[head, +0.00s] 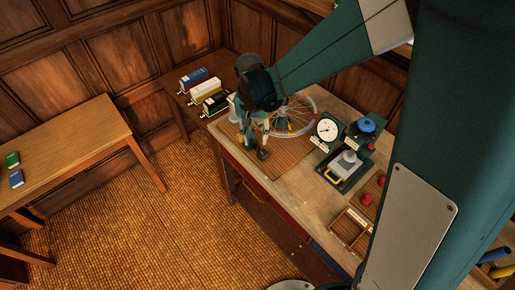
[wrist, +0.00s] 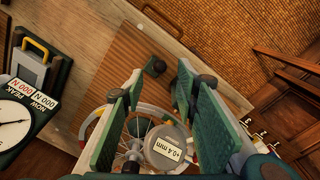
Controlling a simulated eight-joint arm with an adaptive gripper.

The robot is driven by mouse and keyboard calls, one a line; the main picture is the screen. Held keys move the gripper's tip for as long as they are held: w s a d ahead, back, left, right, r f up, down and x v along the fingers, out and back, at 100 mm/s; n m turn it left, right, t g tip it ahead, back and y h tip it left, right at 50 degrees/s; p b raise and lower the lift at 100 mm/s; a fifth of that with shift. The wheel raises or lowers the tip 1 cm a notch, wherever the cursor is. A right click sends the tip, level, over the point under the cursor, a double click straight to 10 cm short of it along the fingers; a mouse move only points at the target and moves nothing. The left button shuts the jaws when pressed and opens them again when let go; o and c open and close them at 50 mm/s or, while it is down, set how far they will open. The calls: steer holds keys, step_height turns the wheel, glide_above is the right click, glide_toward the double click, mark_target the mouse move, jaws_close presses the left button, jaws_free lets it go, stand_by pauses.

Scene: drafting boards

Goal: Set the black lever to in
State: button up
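A black block-like unit (head: 215,102) with a pale label stands at the front of a row of three on the bench's far left end. It is the only black one there; its lever is too small to make out, so I cannot tell its position. My gripper (head: 255,145) is just right of and in front of this row, pointing down. In the wrist view my gripper (wrist: 158,80) has its green-padded fingers spread wide with nothing held between them. Small pale parts, seemingly of the row, show at that view's lower right, partly hidden by my gripper.
Beside the black unit are a white unit (head: 205,89) and a blue unit (head: 194,77). A round dial (head: 327,128) and a yellow-handled device (head: 345,166) lie to the right.

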mark_target(258, 148)
steer(key=shift+f, duration=0.2)
steer(key=shift+d+f, duration=0.15)
steer(key=shift+f, duration=1.7)
steer(key=shift+d+f, duration=0.1)
steer(key=shift+f, duration=1.7)
jaws_close()
